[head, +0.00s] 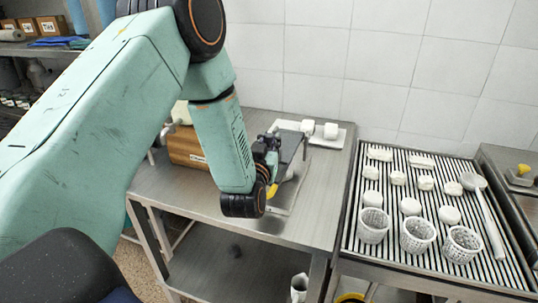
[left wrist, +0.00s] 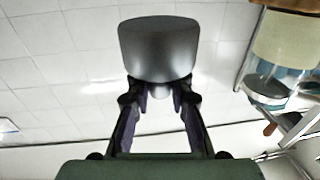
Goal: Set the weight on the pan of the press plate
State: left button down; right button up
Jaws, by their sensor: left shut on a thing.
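The weight (left wrist: 158,50), a dark grey metal cylinder with a narrower neck, is in the left wrist view. My left gripper (left wrist: 158,92) is shut on its neck, with one finger on each side. In the head view my left gripper (head: 270,155) is over the steel table, beside a grey device with a flat base (head: 284,208) that looks like the press plate. My arm and gripper hide much of this device, so its pan is not clearly seen. The weight cannot be made out in the head view. My right gripper is not in view.
The steel table (head: 310,230) has bare room at its front. White pieces (head: 331,130) sit on a white board at its back right. A wooden box (head: 186,147) stands behind my arm. A slatted rack (head: 395,245) to the right holds perforated baskets (head: 417,236), white lumps and a ladle (head: 482,208).

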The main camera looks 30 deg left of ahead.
pick_arm(q)
jog(key=f, duration=0.3)
jog(key=shift+s+a, duration=0.25)
jog(key=shift+s, duration=0.05)
jog(key=shift+w+f, duration=0.2)
jog(key=shift+w+d+f, duration=0.1)
jog(key=shift+w, duration=0.15)
jog(key=shift+s+d, duration=0.1)
jog(key=shift+s, duration=0.3)
jog(key=c, duration=1.7)
grip_release()
jog(key=shift+s+f+b, duration=0.1)
jog(key=shift+f+b, duration=0.05)
jog(key=shift+b, duration=0.15)
jog(key=o, duration=0.5)
jog(key=shift+w+f, duration=0.1)
jog(key=shift+w, duration=0.2)
jog(key=shift+s, duration=0.1)
jog(key=shift+s, duration=0.1)
